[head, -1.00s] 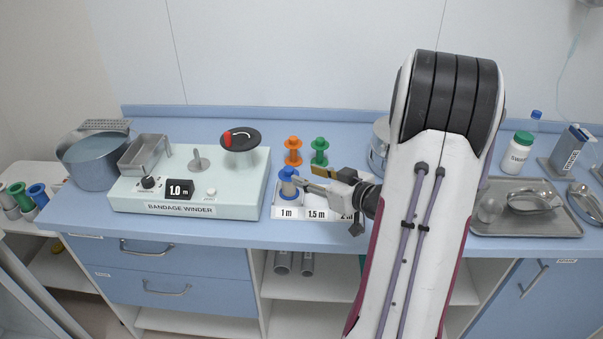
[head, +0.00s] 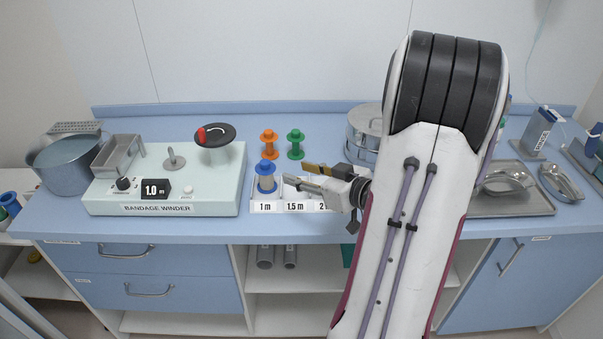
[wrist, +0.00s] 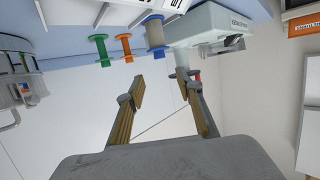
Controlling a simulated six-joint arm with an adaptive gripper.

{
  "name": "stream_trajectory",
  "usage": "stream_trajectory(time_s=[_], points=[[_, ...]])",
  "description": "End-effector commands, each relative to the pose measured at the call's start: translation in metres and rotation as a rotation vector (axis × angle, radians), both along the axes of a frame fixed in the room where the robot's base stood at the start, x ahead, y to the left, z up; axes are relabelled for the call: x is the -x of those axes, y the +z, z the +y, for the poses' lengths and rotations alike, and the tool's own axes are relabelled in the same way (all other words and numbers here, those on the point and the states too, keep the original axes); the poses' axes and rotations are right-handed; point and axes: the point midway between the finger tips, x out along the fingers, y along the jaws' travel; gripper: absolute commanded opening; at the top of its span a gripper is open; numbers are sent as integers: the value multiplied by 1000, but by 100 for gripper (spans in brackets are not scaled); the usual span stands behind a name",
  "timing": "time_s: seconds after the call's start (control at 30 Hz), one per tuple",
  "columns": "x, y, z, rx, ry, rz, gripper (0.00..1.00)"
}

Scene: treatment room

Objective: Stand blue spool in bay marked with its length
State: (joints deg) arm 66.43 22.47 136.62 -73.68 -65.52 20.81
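The blue spool (head: 266,178), wound with pale bandage, stands upright in the bay marked 1 m of the white bay rack (head: 268,207). The spool also shows in the wrist view (wrist: 155,33). My gripper (head: 296,175) is to the right of the spool and apart from it. In the wrist view my gripper (wrist: 157,92) has its two fingers spread with nothing between them. The bandage winder (head: 165,185) reads 1.0 m on its display (head: 155,189). My arm and gripper cover part of the rack's right end.
An orange spool (head: 269,145) and a green spool (head: 296,144) stand just behind the rack. A steel pot (head: 364,135) stands behind my arm. A metal tray (head: 525,203) with dishes lies to the right.

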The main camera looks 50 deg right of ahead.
Motion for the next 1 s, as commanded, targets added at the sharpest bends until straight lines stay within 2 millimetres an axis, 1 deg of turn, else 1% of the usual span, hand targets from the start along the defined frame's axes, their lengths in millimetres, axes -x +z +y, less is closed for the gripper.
stream_trajectory(time_s=[0.27, 0.5, 0.63, 0.8, 1.0], points=[[-1, 1, 0, 5, -2, 3, 36], [-13, 8, 1, 69, -30, 51, 36], [-23, 18, 3, 131, -66, 100, 36], [-33, 36, 9, 212, -129, 171, 36], [-36, 59, 24, 274, -202, 243, 36]])
